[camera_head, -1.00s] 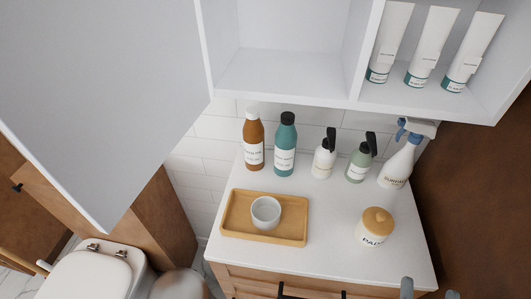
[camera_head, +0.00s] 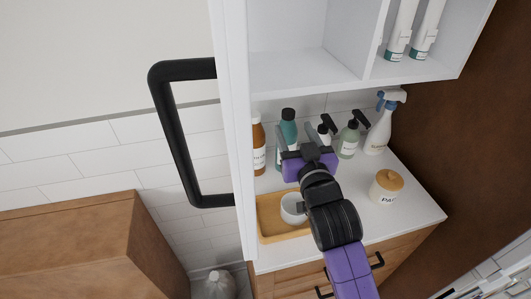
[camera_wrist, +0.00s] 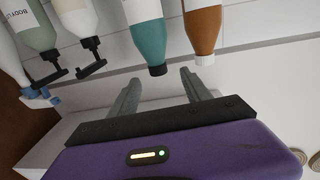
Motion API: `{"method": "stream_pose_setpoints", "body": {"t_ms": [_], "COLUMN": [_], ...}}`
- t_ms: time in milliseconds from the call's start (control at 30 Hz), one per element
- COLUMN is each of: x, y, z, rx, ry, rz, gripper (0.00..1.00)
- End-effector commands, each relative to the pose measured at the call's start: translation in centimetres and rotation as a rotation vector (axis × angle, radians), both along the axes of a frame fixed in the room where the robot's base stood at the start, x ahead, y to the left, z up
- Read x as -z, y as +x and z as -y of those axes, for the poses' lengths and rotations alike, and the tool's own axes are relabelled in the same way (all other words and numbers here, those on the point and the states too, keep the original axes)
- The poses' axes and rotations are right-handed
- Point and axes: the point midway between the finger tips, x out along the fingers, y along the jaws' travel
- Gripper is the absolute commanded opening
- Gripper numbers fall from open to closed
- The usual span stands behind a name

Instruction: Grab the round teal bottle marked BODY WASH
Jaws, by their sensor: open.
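The round teal bottle (camera_head: 289,125) with a dark cap stands at the back of the white counter, right of a brown bottle (camera_head: 258,145). My gripper (camera_head: 304,143) is in front of it, open and empty, and hides its lower part. In the wrist view, which is upside down, the teal bottle (camera_wrist: 149,42) hangs from the top edge with its cap toward my open fingers (camera_wrist: 162,86). It lies ahead of them, apart by a small gap as far as I can tell. The bottle's label is not readable now.
A white pump bottle (camera_head: 324,134), a green pump bottle (camera_head: 349,138) and a spray bottle (camera_head: 379,130) stand to the right. A tray (camera_head: 270,230) with a cup (camera_head: 293,208) and a lidded jar (camera_head: 386,186) are in front. The shelf cabinet (camera_head: 300,85) overhangs the back.

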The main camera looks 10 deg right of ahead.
Motion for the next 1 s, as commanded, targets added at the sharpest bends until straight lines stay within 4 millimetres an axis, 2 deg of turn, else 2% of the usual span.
{"method": "stream_pose_setpoints", "body": {"t_ms": [133,367,700,1000], "x": [0.2,0.1,0.1,0.2], "y": [0.7,2.9,7.2,7.7], "z": [0.2,0.3,0.8,0.8], "rx": [0.004,0.004,0.004,0.004], "ry": [0.01,0.012,0.011,0.012], "rz": [-0.014,-0.013,-0.012,-0.012], "gripper": [0.56,0.56,0.56,0.56]}}
